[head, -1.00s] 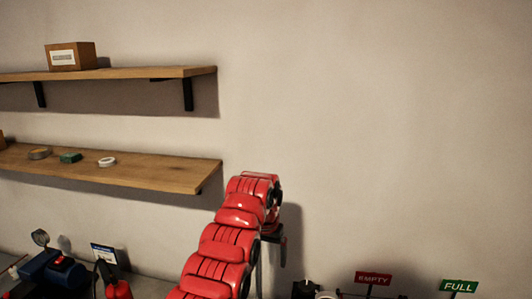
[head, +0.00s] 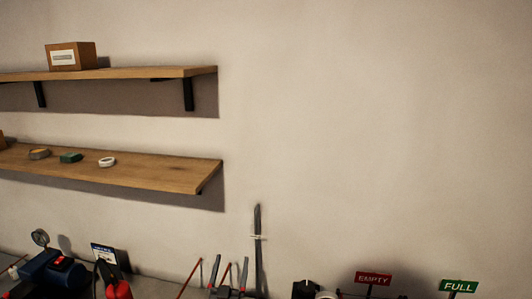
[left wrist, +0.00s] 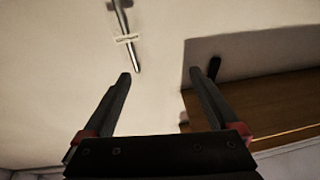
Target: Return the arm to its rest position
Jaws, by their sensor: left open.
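My left gripper (left wrist: 160,75) shows in the left wrist view with its two dark fingers wide apart and nothing between them. The red arm is out of the head view. My right gripper is in neither view.
A wooden shelf (head: 120,168) holds small items, with an upper shelf (head: 130,74) bearing a box (head: 71,56). A dark upright rod (head: 258,245) with a pale band stands near the wall. EMPTY (head: 373,279) and FULL (head: 459,286) signs are lower right. The wall's upper right is clear.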

